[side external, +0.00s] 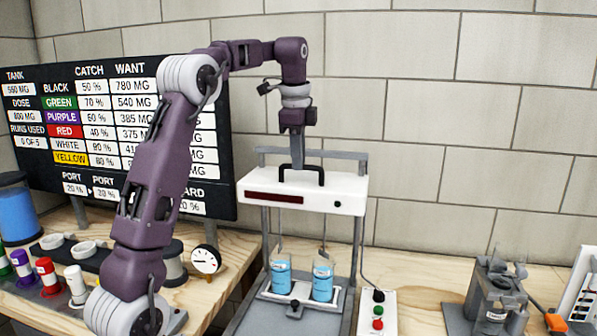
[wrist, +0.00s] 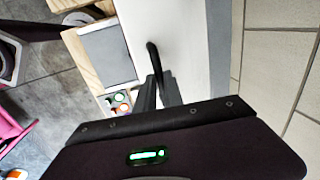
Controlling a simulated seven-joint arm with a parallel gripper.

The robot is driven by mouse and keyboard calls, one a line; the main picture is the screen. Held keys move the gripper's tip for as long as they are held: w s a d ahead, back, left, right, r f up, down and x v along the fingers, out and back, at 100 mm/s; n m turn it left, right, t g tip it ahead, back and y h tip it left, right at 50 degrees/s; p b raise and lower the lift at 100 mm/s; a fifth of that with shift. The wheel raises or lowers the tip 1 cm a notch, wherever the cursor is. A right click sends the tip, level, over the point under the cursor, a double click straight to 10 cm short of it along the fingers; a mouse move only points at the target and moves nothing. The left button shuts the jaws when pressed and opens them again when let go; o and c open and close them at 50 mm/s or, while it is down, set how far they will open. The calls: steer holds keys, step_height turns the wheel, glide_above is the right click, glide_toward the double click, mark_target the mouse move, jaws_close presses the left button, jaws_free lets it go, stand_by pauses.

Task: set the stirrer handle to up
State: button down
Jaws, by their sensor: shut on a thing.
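The stirrer's white head (side external: 303,192) sits across two grey posts above its base. A black loop handle (side external: 321,174) stands on top of the head. My gripper (side external: 298,166) points straight down from above and is shut on this handle. In the wrist view the handle (wrist: 153,57) runs between my gripper's fingers (wrist: 159,88), above the white head (wrist: 190,40). Two beakers of blue liquid, a left one (side external: 281,276) and a right one (side external: 322,280), stand under the head. Thin rods hang toward them; whether the tips are inside is unclear.
A control box (side external: 377,312) with coloured buttons is at the stirrer's right. A grey device (side external: 492,295) stands farther right. A gauge (side external: 206,260) and coloured bottles are at the left. A dark board (side external: 60,95) and the block wall are behind.

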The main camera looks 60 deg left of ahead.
steer(key=shift+w+r, duration=0.1)
steer(key=shift+r, duration=0.25)
steer(key=c, duration=1.5)
jaws_free()
steer(key=shift+f, duration=0.15)
steer(key=shift+o, duration=0.2)
step_height(320, 180, up, 7)
steer(key=s+d, duration=0.1)
steer(key=shift+s, duration=0.1)
